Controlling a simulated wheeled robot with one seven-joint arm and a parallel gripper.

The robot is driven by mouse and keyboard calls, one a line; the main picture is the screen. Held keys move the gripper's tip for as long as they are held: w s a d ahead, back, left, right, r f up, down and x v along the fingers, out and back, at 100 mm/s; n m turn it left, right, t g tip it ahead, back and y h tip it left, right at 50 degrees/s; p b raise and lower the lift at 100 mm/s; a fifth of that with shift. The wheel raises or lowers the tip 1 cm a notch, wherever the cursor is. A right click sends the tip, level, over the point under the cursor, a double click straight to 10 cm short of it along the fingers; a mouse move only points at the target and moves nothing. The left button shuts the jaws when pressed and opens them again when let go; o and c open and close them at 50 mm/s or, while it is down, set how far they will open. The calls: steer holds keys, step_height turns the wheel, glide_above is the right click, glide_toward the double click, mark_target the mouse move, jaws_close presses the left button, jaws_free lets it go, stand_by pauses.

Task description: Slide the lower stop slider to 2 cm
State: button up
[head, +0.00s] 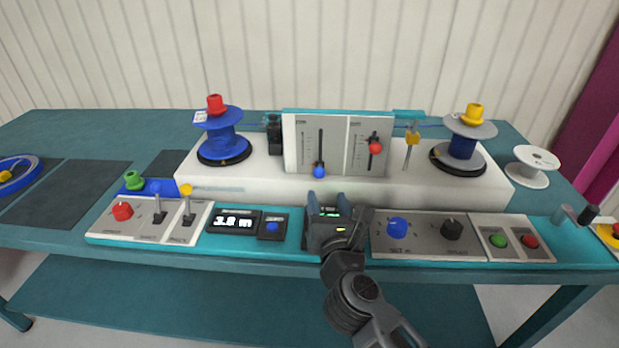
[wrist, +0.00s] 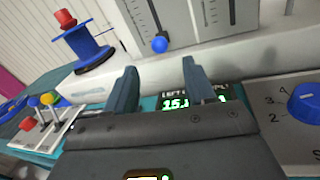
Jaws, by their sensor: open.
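An upright grey panel (head: 336,120) carries two vertical sliders with scales; their small labels are too blurred to read, so I cannot tell which is the lower stop. The left slider has a blue knob (head: 319,172) at the bottom of its slot. The right slider has a red knob (head: 375,148) about midway. The blue knob also shows in the wrist view (wrist: 160,45), ahead of and between the fingertips, apart from them. My gripper (head: 338,203) is open and empty, in front of and below the panel; in the wrist view its fingers (wrist: 157,78) point toward the panel.
The panel stands on a white base between a blue reel (head: 222,140) and a grey-flanged reel (head: 465,142). Low in front are toggle levers (head: 160,211), a display (head: 234,221) reading about 1.8 m, a blue dial (head: 397,228) and a green button (head: 498,240).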

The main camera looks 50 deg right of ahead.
mark_target(320, 177)
steer(key=shift+p+x, duration=0.65)
steer(key=shift+x, duration=3.3)
steer(key=shift+c, duration=0.5)
jaws_close()
